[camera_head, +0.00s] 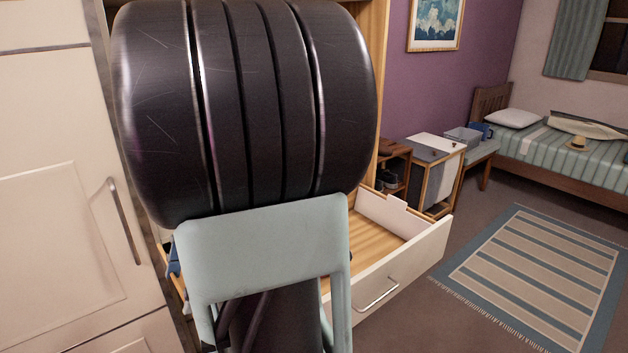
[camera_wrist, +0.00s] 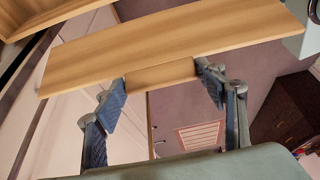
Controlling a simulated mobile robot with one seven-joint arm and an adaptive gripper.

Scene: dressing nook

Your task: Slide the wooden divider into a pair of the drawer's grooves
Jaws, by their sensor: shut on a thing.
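The wooden divider is a flat, light-brown board (camera_wrist: 185,42) with a short handle tab on its lower edge, seen large in the wrist view. My gripper (camera_wrist: 163,80) is shut on that tab, one blue-padded finger on each side, and holds the board in front of the wrist, slightly tilted in the picture. In the head view my arm hides the gripper and the divider. The drawer (camera_head: 400,272) is pulled open, with a white front, a metal handle and a light wood floor. My arm covers its left part. I cannot make out its grooves.
White cabinet doors (camera_head: 50,200) stand close on the left. Something dark blue (camera_head: 174,262) shows at the drawer's left. A low shelf unit (camera_head: 393,165) and a grey-white cabinet (camera_head: 437,170) stand behind the drawer. Striped rug (camera_head: 540,270) and bed are at right; floor there is clear.

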